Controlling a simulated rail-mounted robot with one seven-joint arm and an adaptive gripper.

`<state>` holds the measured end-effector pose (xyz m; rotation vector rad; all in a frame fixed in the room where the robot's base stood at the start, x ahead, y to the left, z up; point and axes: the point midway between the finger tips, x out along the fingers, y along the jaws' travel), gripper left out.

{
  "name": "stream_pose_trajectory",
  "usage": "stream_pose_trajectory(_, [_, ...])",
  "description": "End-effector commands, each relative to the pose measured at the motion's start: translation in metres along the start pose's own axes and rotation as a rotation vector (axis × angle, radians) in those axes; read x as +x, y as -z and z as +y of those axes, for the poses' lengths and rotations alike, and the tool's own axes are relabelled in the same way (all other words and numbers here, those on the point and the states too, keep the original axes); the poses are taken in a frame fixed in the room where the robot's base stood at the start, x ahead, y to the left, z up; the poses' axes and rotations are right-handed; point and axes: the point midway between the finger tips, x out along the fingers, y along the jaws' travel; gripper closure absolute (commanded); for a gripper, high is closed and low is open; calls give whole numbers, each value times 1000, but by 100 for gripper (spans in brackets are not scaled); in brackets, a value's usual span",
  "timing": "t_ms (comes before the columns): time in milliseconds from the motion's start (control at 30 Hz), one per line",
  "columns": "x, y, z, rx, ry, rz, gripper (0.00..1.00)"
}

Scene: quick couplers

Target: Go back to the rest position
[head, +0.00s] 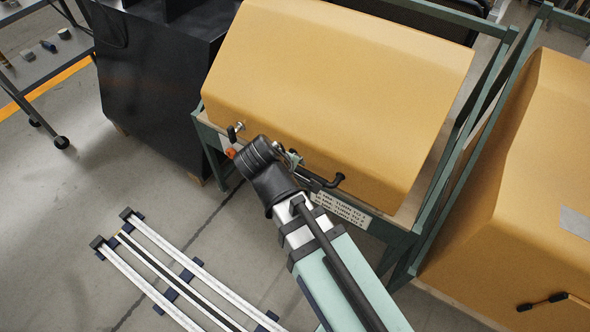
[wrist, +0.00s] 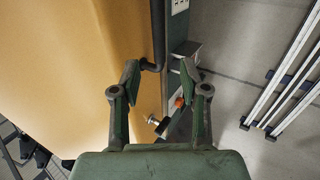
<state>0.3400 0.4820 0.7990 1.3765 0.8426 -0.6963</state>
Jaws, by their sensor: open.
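My gripper (wrist: 160,82) is open in the wrist view, with its two dark green fingers apart and nothing between them. It faces the edge of a green-framed bench with a yellow-tan cover (head: 335,85). In the head view my arm's black wrist hides most of the gripper. A metal fitting (head: 235,130) and an orange part (head: 230,153) show left of the wrist; in the wrist view the fitting (wrist: 153,120) and orange part (wrist: 179,102) lie below the fingertips. A bent black pipe (head: 326,183) runs along the bench edge, and also shows near the left fingertip (wrist: 157,55).
A second tan-covered unit (head: 520,210) stands at the right. A black cabinet (head: 155,90) stands left of the bench. White rails (head: 170,255) lie on the floor at lower left. A grey trolley (head: 45,60) is at upper left. Open floor lies between.

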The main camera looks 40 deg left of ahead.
Motion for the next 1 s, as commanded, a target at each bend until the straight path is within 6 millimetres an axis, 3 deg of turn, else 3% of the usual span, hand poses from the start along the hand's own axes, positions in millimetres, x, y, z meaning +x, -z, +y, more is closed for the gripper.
stream_pose_trajectory(333, [0, 2, 0, 34, 0, 7, 55])
stream_pose_trajectory(433, [1, 10, -11, 124, 44, 52, 55])
stream_pose_trajectory(567, [33, -1, -33, 209, 123, 30, 55])
stream_pose_trajectory(767, [104, -56, -52, 379, 242, -84, 55])
stream_pose_trajectory(1000, [181, -150, -82, 606, 378, -258, 55])
